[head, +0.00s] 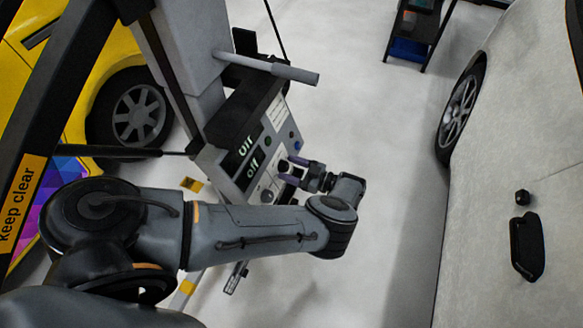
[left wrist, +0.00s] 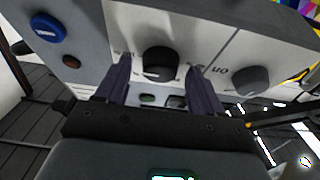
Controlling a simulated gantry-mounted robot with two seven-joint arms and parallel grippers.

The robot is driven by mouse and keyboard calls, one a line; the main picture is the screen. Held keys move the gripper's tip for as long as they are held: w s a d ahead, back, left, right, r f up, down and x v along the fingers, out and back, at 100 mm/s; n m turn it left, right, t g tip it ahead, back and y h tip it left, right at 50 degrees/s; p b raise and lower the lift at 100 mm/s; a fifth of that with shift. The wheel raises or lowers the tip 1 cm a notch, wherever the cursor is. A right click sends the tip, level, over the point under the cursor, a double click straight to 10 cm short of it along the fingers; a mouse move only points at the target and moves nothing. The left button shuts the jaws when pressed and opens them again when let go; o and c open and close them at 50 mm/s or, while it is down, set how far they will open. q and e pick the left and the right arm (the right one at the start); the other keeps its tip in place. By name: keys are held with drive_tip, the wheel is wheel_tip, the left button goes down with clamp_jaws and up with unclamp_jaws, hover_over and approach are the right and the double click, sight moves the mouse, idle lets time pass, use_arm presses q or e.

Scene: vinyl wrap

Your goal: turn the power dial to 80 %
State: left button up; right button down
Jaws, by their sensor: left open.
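A dark round dial (left wrist: 160,63) sits on the panel's pale face. My left gripper (left wrist: 160,80) is open, with one finger on each side of this dial; I cannot tell whether they touch it. A second dark dial (left wrist: 252,80) is to the right in the left wrist view. Its printed labels are partly hidden, so I cannot read which dial is power. In the head view the left gripper (head: 293,170) is at the panel face.
A blue button (left wrist: 47,27) and a brown one (left wrist: 71,62) are on the panel. A grey bar (head: 285,70) juts out above it. A black cart (head: 412,35) stands behind.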

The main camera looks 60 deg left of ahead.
use_arm(q)
drive_tip(key=c, duration=1)
drive_tip(key=shift+f+n+g+b, duration=0.1)
drive_tip(key=shift+n+g+b, duration=0.2)
drive_tip(key=shift+n+b, duration=0.35)
drive_tip(key=shift+c, duration=0.2)
drive_tip(key=n+b, duration=0.1)
drive_tip(key=n, duration=0.1)
drive_tip(key=n+g+h+b, duration=0.1)
drive_tip(key=b, duration=0.1)
drive_tip(key=shift+w+a+f+n+h+b, duration=0.1)
drive_tip(key=shift+n+h+b, duration=0.2)
drive_tip(key=shift+n, duration=0.05)
drive_tip(key=shift+n+g+h+b, duration=0.3)
drive_tip(key=shift+n+h+b, duration=0.3)
drive_tip(key=shift+n, duration=0.5)
drive_tip(key=n, duration=0.1)
drive_tip(key=n+h+b, duration=0.1)
drive_tip(key=n+b, duration=0.1)
drive_tip(key=n, duration=0.1)
drive_tip(key=shift+w+a+r+h, duration=0.1)
drive_tip(key=shift+r+h, duration=0.15)
drive_tip(key=shift+h, duration=0.05)
drive_tip(key=shift+r+n+h+b, duration=0.1)
drive_tip(key=shift+n+h+b, duration=0.4)
drive_tip(key=shift+n, duration=1.1)
